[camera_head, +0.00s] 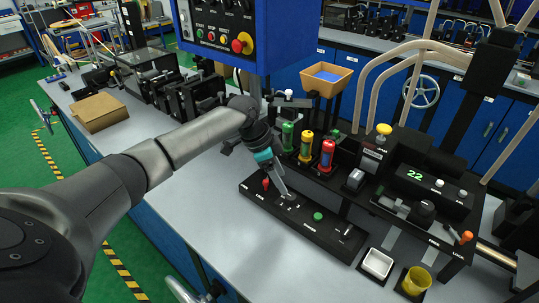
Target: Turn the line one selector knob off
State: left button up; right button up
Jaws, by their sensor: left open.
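A long black control panel (300,224) lies on the grey bench. It carries a red-topped control (265,183), a green button (318,216) and small dark controls with pale markings. My left gripper (285,192) reaches down over the panel, between the red control and the green button, and its jaws are open. Its tips are close to a small dark control (292,206); I cannot tell whether they touch it. The labels are too small to read, so I cannot tell which control is the line one selector knob. My right gripper is out of view.
Green, yellow and red cylinders (327,155) stand just behind the panel. A blue control box (225,35) with knobs and a red mushroom button hangs above. The bench front-left is clear.

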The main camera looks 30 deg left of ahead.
pick_arm(q)
jog(key=v, duration=0.8)
jog(key=shift+p, duration=0.3)
jog(key=shift+d+r, duration=0.1)
